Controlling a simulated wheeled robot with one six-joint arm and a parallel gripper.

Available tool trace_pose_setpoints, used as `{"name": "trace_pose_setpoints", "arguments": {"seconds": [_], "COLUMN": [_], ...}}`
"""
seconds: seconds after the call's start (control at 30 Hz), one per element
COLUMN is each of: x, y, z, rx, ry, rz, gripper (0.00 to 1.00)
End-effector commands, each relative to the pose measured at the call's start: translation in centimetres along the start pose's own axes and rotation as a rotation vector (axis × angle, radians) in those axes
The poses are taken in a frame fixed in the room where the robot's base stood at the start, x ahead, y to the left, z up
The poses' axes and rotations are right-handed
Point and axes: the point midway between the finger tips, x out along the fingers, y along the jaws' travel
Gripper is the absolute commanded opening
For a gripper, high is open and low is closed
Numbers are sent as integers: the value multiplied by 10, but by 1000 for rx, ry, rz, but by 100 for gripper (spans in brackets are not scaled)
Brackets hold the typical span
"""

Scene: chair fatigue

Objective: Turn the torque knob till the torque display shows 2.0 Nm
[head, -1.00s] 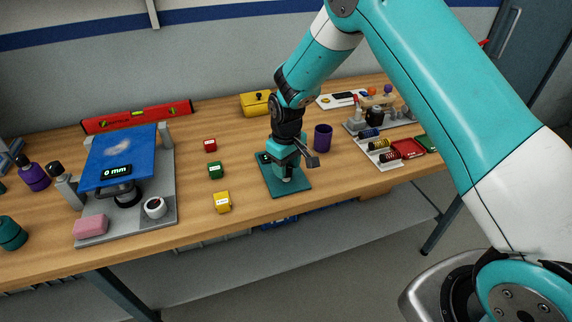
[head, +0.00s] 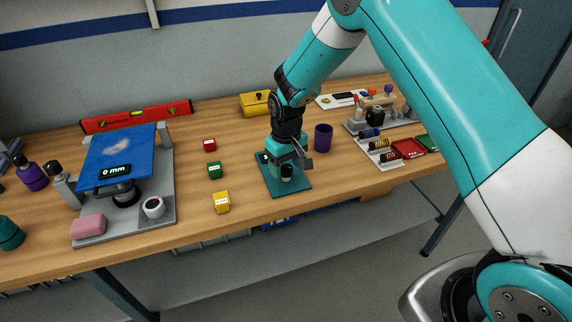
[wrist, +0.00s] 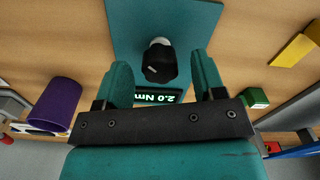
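The torque knob (wrist: 160,62) is black with a white pointer line and sits on a pale stem on the teal base plate (wrist: 125,25). The torque display (wrist: 157,96) reads 2.0 Nm in the wrist view, partly framed by my fingers. My gripper (wrist: 161,68) is open, with one teal finger to each side of the knob's line and visible gaps between. In the head view my gripper (head: 291,154) is just above and behind the knob (head: 287,171), which shows below it. The display's digits are too small to read there.
A purple cup (head: 323,138) stands close to the right of the base plate. Red (head: 210,145), green (head: 215,169) and yellow (head: 222,202) blocks lie to the left. A blue-topped fixture (head: 118,160) stands further left. The table's front edge is near the plate.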

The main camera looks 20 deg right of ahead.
Motion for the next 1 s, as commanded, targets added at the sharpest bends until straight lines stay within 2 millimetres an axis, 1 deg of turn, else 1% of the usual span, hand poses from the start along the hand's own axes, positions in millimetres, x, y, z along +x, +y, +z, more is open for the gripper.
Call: {"name": "trace_pose_setpoints", "arguments": {"seconds": [0.17,0.23,0.37,0.47,0.7,0.8,0.9,1.0], "x": [-1,-4,-20,-42,-105,-128,-147,-161], "y": [0,0,0,0,0,0,0,0], "z": [0,0,-1,-1,-1,-1,0,0], "rx": [0,-1,-1,0,0,0,0,0], "ry": [0,1,5,6,7,6,5,2], "rz": [0,0,0,0,0,0,0,0], "gripper": [63,63,63,63,63,63,63,63]}}
